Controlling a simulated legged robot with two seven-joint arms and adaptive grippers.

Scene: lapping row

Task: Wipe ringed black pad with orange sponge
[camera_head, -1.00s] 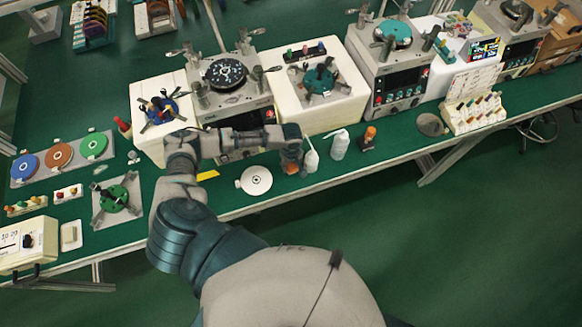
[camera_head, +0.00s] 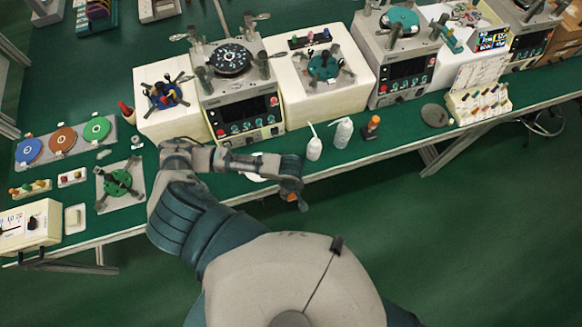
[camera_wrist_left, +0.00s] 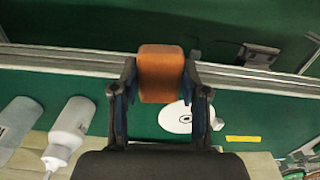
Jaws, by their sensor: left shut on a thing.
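The ringed black pad (camera_head: 231,59) is a dark round disc with pale dots around it, on top of the lapping machine at the upper middle of the head view. My left gripper (camera_head: 291,190) is beyond the bench's front edge in the picture, well below and right of the pad. It is shut on the orange sponge, a block seen between both fingers in the left wrist view (camera_wrist_left: 160,74). Only a bit of the sponge shows in the head view (camera_head: 291,197). The sponge is apart from the pad. My right gripper is not in view.
Two white bottles (camera_head: 314,143) and an orange-topped item (camera_head: 371,127) stand near the front edge. A white disc (camera_wrist_left: 176,118) lies on the green bench, partly hidden by my forearm in the head view. Other machines line the bench on both sides of the pad.

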